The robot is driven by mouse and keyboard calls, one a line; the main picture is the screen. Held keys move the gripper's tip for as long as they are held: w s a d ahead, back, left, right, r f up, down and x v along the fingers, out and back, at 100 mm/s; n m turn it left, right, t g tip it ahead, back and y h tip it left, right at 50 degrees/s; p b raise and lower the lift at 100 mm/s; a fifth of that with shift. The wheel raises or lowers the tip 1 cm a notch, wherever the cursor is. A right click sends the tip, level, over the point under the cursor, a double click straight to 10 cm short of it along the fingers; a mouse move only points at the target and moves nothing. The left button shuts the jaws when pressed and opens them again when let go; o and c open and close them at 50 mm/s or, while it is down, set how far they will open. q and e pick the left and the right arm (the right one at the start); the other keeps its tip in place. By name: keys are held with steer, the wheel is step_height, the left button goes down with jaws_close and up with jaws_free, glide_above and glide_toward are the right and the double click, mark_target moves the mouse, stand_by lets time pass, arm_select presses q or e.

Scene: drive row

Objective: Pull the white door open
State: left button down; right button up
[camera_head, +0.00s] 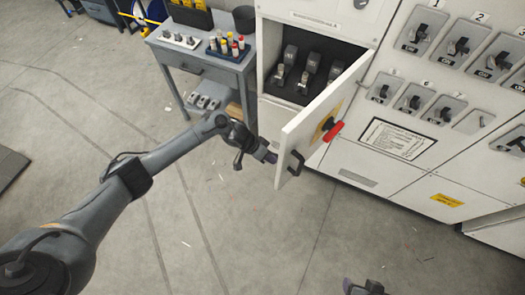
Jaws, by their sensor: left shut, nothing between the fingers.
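The white door (303,133) stands swung open from its cabinet, its outer face turned toward the right. It carries a black handle (296,164) near its free edge and a red rotary switch (333,131) on a yellow plate. The open compartment (302,70) behind it shows several dark switch units. My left gripper (270,157) is shut and empty, beside the door's free edge on its inner side, apart from the handle. Whether it touches the door edge I cannot tell. Part of my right gripper (365,287) shows at the bottom edge; its fingers are not clear.
A grey cart (203,57) with small parts and coloured bottles stands left of the cabinet. Panels with several numbered switches (452,45) fill the right side. The grey floor (260,235) in front of the door is mostly clear.

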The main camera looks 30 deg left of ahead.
arm_select(q)
steer(key=shift+s+d, duration=0.25)
steer(key=shift+d, duration=0.6)
arm_select(e)
steer(key=shift+r, duration=0.3)
steer(key=shift+a, duration=0.1)
arm_select(q)
steer(key=shift+d, duration=0.1)
